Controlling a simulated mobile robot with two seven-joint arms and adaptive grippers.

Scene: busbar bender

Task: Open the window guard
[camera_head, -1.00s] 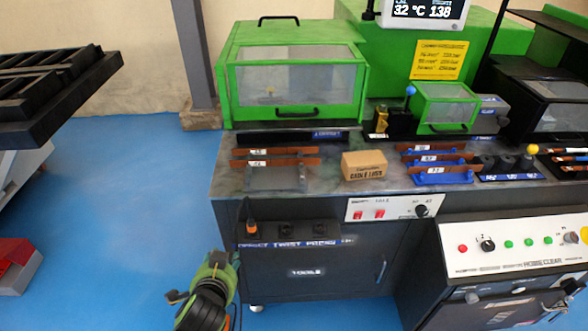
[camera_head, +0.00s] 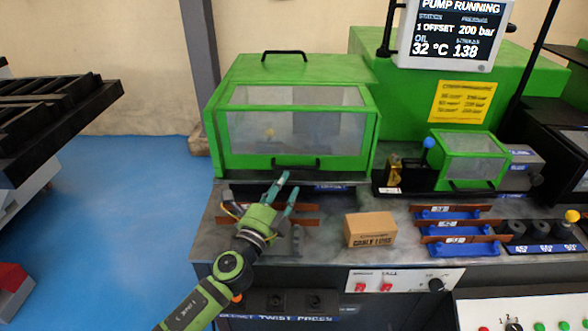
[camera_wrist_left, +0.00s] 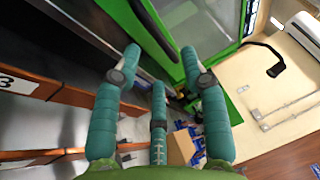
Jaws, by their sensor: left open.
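The large green guard (camera_head: 215,140) with a clear front window stands shut at the back of the bench. A black bar handle (camera_head: 297,163) runs along its lower front edge; another black handle (camera_head: 284,54) is on top. My left gripper (camera_head: 284,188) is open and empty, just below and in front of the lower handle, apart from it in the head view. In the left wrist view its teal fingers (camera_wrist_left: 160,68) are spread, with the green guard frame (camera_wrist_left: 150,28) beyond them. My right gripper is not in view.
Brown bars on a rack (camera_head: 300,222) lie beneath my left arm. A cardboard box (camera_head: 370,229) stands to the right. A smaller green guard (camera_head: 470,160) and blue holders (camera_head: 458,250) with bars are further right. A screen (camera_head: 455,35) hangs above.

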